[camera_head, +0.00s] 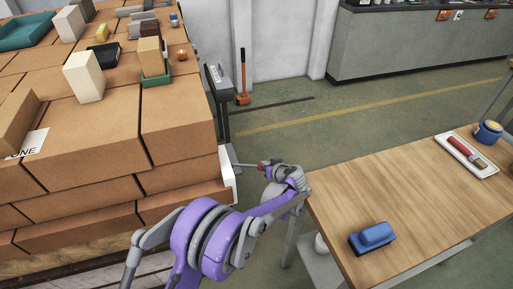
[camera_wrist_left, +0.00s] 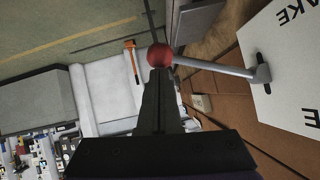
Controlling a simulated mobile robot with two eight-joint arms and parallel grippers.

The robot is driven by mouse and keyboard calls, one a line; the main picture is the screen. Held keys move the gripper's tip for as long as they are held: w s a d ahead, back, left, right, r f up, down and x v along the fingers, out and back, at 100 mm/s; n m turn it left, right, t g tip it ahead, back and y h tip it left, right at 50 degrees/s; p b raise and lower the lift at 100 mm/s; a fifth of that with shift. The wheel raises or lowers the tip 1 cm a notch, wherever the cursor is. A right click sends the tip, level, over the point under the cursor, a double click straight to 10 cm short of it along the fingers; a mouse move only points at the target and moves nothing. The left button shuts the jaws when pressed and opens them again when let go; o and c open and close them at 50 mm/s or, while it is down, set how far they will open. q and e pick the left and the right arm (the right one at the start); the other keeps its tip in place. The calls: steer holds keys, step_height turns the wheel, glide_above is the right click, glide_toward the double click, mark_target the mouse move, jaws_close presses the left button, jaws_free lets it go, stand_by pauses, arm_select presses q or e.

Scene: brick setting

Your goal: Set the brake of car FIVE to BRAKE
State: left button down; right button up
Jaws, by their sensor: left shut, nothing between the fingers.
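The brake lever has a red ball knob (camera_wrist_left: 160,55) on a grey rod (camera_wrist_left: 215,67). The rod comes out of a slot in a white plate (camera_wrist_left: 275,75), where the letters "AKE" and an "E" show, partly cut off. In the head view the white plate (camera_head: 229,175) is on the end of the brick stack, with the rod reaching right. My left gripper (camera_wrist_left: 160,77) is shut and empty, its fingertips right at the knob; I cannot tell whether they touch. It also shows in the head view (camera_head: 265,166). The car's number is not readable. My right gripper is out of view.
The brick stack (camera_head: 95,125) fills the left, with a card (camera_head: 30,143) reading "ONE" and loose blocks on top. A wooden table (camera_head: 420,210) at right holds a blue brush-like object (camera_head: 372,237) and a tray (camera_head: 467,155). Open floor lies behind my arm.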

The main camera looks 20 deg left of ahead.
arm_select(q)
steer(key=shift+s+f, duration=0.15)
stand_by(0.5)
steer(key=v, duration=1)
steer(key=shift+d+r+p, duration=0.25)
steer(key=shift+r+p, duration=0.1)
steer(key=shift+p, duration=0.05)
steer(key=shift+s, duration=0.1)
steer(key=s+a+r+m+g+h+p, duration=0.1)
steer(key=s+a+r+g+h+p, duration=0.15)
steer(key=s+a+r, duration=0.4)
steer(key=s+a+r+m+g+h+p, duration=0.1)
steer(key=s+a+r+m+p, duration=0.15)
steer(key=s, duration=0.65)
steer(key=s+r+m+h+p, duration=0.1)
steer(key=s+h+p, duration=0.1)
steer(key=s, duration=0.6)
steer(key=s+r+m+h+p, duration=0.1)
steer(key=s+r+h+p, duration=0.1)
steer(key=s, duration=0.7)
steer(key=shift+d+r+p, duration=0.3)
steer(key=shift+p, duration=0.4)
